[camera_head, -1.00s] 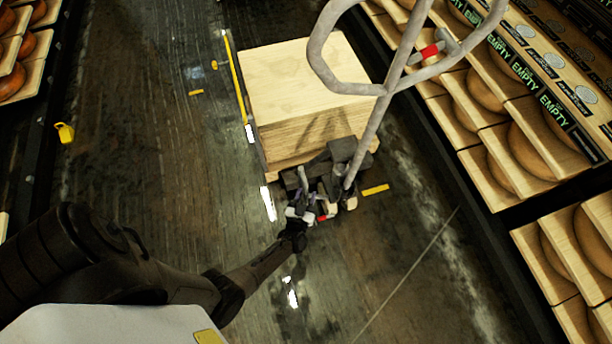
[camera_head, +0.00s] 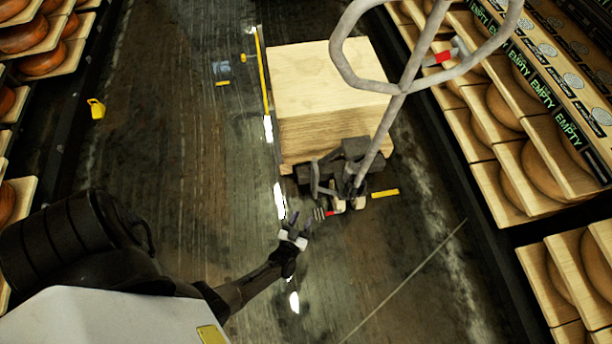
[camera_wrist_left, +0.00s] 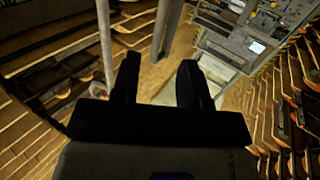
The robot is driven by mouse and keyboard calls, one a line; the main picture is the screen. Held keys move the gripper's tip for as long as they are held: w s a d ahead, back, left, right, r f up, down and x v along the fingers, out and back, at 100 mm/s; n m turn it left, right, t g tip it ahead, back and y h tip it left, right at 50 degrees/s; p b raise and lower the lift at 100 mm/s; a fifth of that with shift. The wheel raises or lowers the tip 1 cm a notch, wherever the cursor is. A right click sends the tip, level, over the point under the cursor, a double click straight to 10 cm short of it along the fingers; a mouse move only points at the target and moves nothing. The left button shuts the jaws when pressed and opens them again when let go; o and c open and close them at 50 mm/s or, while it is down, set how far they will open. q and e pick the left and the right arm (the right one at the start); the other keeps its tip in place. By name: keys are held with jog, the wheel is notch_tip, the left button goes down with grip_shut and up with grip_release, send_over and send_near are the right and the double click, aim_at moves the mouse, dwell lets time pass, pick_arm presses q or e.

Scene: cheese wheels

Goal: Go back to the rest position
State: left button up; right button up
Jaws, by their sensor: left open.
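My left gripper (camera_head: 294,232) is open and empty in the head view, low over the dark floor, to the left of the pallet jack's base. In the left wrist view its two dark fingers (camera_wrist_left: 158,82) stand apart with nothing between them. The pallet jack (camera_head: 345,170) has a grey loop handle (camera_head: 395,88) with a red part near the top right. A stack of pale wooden boards (camera_head: 330,90) sits on it. The gripper looks apart from the jack. My right gripper does not show.
Shelves with cheese wheels (camera_head: 545,165) on wooden boards line the right side. More shelved cheese wheels (camera_head: 45,60) stand at the upper left. A small yellow object (camera_head: 97,108) lies by the left shelf. The floor (camera_head: 170,130) between the left shelf and the jack is largely clear.

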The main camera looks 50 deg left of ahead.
pick_arm(q)
jog(key=shift+s+d, duration=0.15)
jog(key=shift+s, duration=0.15)
dwell(0.5)
